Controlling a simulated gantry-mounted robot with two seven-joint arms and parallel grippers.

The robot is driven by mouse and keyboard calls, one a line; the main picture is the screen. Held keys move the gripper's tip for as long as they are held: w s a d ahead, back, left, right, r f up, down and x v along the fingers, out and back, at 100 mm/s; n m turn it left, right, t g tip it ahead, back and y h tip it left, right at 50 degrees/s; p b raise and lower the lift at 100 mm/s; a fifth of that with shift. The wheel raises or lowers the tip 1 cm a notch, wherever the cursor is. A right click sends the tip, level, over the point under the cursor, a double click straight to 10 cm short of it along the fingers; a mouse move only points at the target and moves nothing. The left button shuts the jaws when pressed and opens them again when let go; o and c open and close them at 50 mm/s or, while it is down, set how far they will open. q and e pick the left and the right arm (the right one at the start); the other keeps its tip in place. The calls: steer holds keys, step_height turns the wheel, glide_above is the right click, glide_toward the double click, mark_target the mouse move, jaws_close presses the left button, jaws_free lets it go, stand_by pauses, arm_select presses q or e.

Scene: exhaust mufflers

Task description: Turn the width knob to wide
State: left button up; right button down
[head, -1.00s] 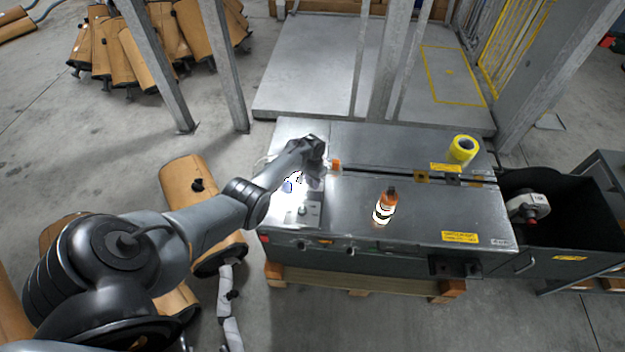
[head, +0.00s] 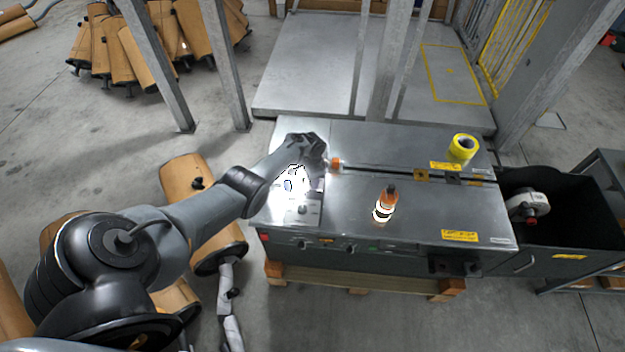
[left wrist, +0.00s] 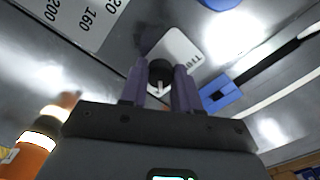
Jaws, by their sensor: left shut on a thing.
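The width knob (left wrist: 160,72) is small and black with a pale pointer line. It sits on a white label plate (left wrist: 181,46) with partly hidden lettering that seems to begin "THI". My left gripper (left wrist: 160,86) has its two purple fingers on either side of the knob and is shut on it. In the head view my left gripper (head: 313,182) reaches down over the left part of the grey metal machine (head: 345,210); the knob is hidden there. My right gripper is in neither view.
A printed scale (left wrist: 75,20) shows near the knob. A black bin (head: 570,205) adjoins at right. Brown mufflers (head: 190,185) lie at left.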

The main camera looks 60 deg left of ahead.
arm_select(q)
steer(key=o, duration=1.1)
steer(key=shift+c, duration=0.2)
step_height(320, 180, up, 9)
steer(key=p, duration=0.5)
steer(key=shift+p, duration=0.3)
steer(key=shift+r+p, duration=0.35)
steer(key=shift+r, duration=0.55)
steer(key=shift+s, duration=0.1)
